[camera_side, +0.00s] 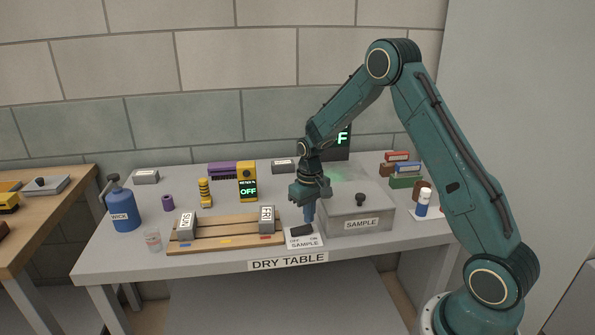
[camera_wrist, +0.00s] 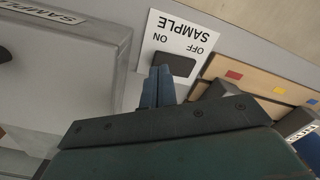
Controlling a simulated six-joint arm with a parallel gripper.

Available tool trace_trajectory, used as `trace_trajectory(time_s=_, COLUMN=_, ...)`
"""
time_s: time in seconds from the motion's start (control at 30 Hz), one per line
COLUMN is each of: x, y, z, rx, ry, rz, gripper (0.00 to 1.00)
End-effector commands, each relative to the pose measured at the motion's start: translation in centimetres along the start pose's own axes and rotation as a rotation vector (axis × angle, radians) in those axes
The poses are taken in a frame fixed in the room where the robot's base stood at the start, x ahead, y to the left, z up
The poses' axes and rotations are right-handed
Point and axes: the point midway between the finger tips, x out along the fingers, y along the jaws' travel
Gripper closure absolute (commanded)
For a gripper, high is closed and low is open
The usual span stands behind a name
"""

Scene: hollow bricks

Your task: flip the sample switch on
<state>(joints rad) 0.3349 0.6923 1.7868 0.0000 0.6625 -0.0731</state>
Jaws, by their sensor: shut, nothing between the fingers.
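The sample switch is a black rocker (camera_side: 301,230) on a white plate marked OFF, ON and SAMPLE, at the table's front. In the wrist view the rocker (camera_wrist: 175,65) appears with its plate (camera_wrist: 187,32) upside down, OFF on the right and ON on the left. I cannot tell clearly which end of the rocker is pressed. My gripper (camera_side: 309,222) points down just above the rocker, near its ON end. In the wrist view my gripper (camera_wrist: 158,74) has its blue fingers together and empty, with the tips beside the rocker; I cannot tell if they touch.
A grey lidded box (camera_side: 358,210) labelled SAMPLE stands close on the right. A wooden rack (camera_side: 220,241) with grey blocks SUN (camera_side: 186,226) and FRI (camera_side: 266,220) lies close on the left. A yellow meter (camera_side: 247,172) reading OFF stands behind. A blue WICK bottle (camera_side: 122,207) is far left.

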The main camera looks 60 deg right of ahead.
Motion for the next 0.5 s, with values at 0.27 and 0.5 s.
trace_trajectory(time_s=0.27, x=0.09, y=0.00, z=0.00, rx=0.000, ry=0.000, rz=0.000, gripper=1.00)
trace_trajectory(time_s=0.5, x=0.33, y=0.00, z=-0.01, rx=0.000, ry=0.000, rz=0.000, gripper=1.00)
